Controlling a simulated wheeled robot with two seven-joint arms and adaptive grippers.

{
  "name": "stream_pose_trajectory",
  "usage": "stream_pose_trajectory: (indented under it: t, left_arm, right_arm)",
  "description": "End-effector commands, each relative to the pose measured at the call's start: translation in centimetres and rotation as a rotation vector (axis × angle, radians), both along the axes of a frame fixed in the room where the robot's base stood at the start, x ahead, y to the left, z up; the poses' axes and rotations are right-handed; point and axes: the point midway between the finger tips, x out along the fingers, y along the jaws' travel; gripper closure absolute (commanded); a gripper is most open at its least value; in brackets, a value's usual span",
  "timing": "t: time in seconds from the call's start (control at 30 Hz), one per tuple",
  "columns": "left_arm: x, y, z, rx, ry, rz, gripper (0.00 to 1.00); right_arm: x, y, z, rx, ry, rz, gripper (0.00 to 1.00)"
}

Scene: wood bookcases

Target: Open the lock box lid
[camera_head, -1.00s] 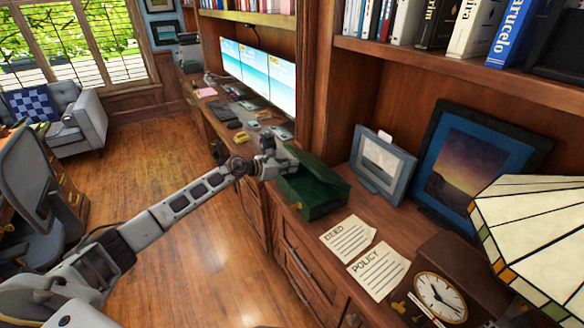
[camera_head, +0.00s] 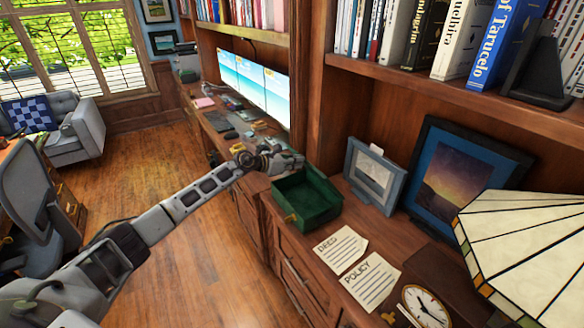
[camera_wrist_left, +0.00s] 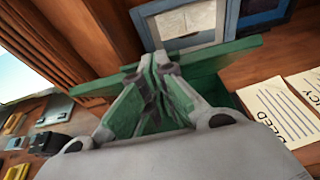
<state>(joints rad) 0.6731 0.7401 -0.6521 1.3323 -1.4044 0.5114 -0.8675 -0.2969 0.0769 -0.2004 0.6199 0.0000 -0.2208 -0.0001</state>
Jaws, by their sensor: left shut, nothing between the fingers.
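The green lock box (camera_head: 305,212) stands on the wooden counter, with its inside open to view in the head view. Its lid (camera_wrist_left: 225,55) is raised at the back and shows as a long green edge in the left wrist view. Part of the box's inside (camera_wrist_left: 212,90) shows beside the fingers. My left gripper (camera_head: 297,163) is at the back left of the box, beside the raised lid. In the left wrist view its fingers (camera_wrist_left: 153,72) are shut and empty; whether they touch the lid is unclear. My right gripper is not in view.
Two papers, deed (camera_head: 341,248) and policy (camera_head: 368,282), lie right of the box. A grey frame (camera_head: 376,175) and a larger blue frame (camera_head: 457,185) stand behind. A clock (camera_head: 425,306) and lamp (camera_head: 525,245) are at the right. Monitors (camera_head: 252,75) stand farther left.

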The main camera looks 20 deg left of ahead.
Motion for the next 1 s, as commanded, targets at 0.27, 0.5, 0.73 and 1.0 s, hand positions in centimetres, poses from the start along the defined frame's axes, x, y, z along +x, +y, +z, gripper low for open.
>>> stream_pose_trajectory:
  t: [0.27, 0.5, 0.73, 1.0]
  left_arm:
    - [2.1, -1.6, 2.1, -0.001, -0.001, 0.0, 1.0]
    - [3.4, -2.7, 3.0, 0.0, 0.0, 0.0, 1.0]
    - [4.7, -3.6, 3.9, 0.019, 0.018, 0.0, 1.0]
    - [6.1, -4.7, 4.6, 0.074, 0.092, 0.0, 1.0]
  right_arm:
    - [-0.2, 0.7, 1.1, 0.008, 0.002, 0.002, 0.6]
    - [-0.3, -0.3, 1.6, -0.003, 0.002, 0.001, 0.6]
    - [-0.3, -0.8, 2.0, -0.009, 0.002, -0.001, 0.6]
    - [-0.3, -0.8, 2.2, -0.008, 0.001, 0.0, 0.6]
